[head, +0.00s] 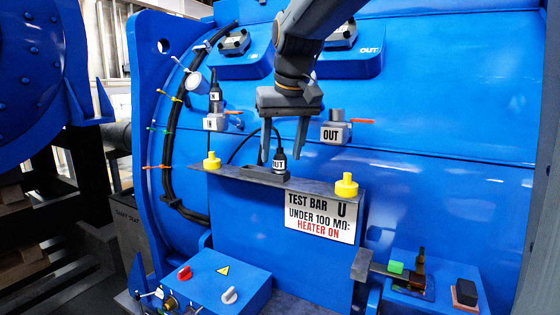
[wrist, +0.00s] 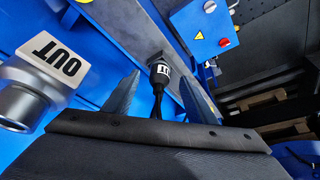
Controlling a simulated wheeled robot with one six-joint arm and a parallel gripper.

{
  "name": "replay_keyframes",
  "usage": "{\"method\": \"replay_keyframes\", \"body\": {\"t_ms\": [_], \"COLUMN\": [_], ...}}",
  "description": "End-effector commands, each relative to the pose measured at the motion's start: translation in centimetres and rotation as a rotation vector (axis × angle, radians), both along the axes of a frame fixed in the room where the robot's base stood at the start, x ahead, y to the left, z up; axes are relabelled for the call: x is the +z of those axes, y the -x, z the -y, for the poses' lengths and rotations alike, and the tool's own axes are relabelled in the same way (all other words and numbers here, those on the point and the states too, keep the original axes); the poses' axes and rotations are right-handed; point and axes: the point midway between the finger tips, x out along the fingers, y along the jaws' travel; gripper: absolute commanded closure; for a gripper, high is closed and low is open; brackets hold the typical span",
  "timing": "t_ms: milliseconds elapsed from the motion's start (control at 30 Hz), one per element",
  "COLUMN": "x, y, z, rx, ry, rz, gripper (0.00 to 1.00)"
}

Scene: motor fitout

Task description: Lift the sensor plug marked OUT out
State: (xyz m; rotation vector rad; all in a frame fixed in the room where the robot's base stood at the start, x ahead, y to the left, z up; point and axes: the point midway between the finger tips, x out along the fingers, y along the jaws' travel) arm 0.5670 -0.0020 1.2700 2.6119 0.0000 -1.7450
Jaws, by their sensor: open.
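The sensor plug marked OUT (head: 279,163) is black with a white label and stands upright in a dark holder (head: 264,176) on top of the grey bar. Its black cable arcs up from it and off to the left. My gripper (head: 282,155) points down over the plug with its jaws open, one finger to each side. In the wrist view the plug (wrist: 160,72) shows between the two fingers (wrist: 157,92). I see a gap on both sides of it, and the cable runs from it toward the gripper body.
A grey fitting labelled OUT (head: 336,130) with an orange handle is close right of my gripper. A similar IN fitting (head: 215,123), with a plug above it, is left. Yellow knobs (head: 346,186) stand on the bar. A blue switch box (head: 210,283) sits below.

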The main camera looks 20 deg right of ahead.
Motion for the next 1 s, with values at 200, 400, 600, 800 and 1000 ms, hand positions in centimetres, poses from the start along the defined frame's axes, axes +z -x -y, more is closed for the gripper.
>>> {"method": "replay_keyframes", "body": {"t_ms": [200,400,600,800,1000], "x": [-2.3,-2.5,-2.5,-2.5,-2.3], "y": [-0.9,-1.0,-1.0,-1.0,-1.0], "z": [0.1,0.1,0.1,0.1,0.1], "rx": [0.0,0.0,0.0,0.0,0.0], "ry": [0.0,0.0,0.0,0.0,0.0], "rz": [-0.002,0.001,0.0,0.001,0.001], "gripper": [0.49,0.49,0.71,0.93,0.93]}}
